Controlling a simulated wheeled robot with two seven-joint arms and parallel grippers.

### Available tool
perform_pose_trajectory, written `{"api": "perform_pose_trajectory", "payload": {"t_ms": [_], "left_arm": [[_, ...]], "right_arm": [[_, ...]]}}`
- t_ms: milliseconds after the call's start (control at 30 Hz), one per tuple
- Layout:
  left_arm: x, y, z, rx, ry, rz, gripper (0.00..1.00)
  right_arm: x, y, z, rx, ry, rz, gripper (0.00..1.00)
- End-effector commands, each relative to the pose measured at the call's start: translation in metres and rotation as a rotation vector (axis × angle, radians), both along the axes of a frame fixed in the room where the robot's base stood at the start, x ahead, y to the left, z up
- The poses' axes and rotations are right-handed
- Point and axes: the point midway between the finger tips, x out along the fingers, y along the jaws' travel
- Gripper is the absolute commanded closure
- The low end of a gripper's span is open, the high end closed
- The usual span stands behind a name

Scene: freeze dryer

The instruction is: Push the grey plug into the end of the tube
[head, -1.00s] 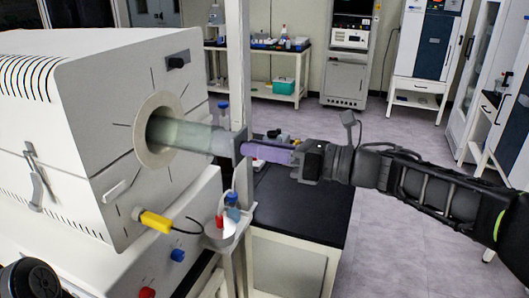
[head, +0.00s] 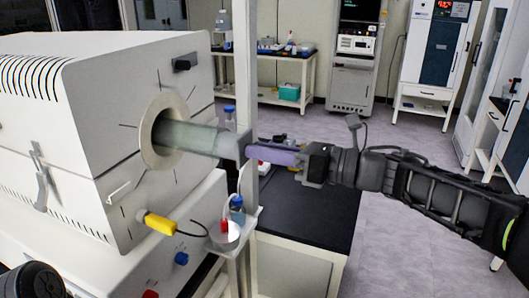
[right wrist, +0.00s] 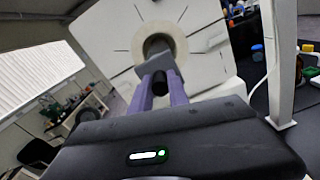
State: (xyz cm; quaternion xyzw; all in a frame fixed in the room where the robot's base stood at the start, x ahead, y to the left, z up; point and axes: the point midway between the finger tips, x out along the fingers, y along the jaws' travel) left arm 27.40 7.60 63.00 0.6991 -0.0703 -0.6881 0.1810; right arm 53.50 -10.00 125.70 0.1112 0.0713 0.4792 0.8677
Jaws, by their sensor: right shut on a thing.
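The pale, greenish glass tube (head: 190,137) sticks out to the right from the round port of the white furnace in the head view. The grey plug (head: 231,147) is at its right end, overlapping or touching it in the picture. I cannot tell whether any of it is inside. My right gripper (head: 257,152) has purple fingers and is shut on the plug, roughly in line with the tube. In the right wrist view, the grey plug (right wrist: 161,68) is between the fingertips and hides most of the tube's end. My left gripper is not in view.
The white furnace (head: 95,110) fills the left. An upright pale post (head: 245,60) stands close to the plug and fingers. A small stand with red- and blue-capped bottles (head: 237,206) is below. A black-topped bench (head: 300,205) lies under my right gripper.

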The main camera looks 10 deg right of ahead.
Motion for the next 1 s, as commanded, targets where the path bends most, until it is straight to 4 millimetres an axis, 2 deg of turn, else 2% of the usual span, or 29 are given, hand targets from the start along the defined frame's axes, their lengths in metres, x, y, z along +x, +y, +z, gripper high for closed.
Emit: {"api": "perform_pose_trajectory", "payload": {"t_ms": [467, 1000], "left_arm": [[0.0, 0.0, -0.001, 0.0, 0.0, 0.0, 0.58], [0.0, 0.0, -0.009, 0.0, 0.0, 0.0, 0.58]], "right_arm": [[0.001, 0.001, 0.0, -0.001, -0.001, 0.0, 1.0], [0.012, 0.02, 0.0, 0.0, -0.001, 0.002, 1.0]]}}
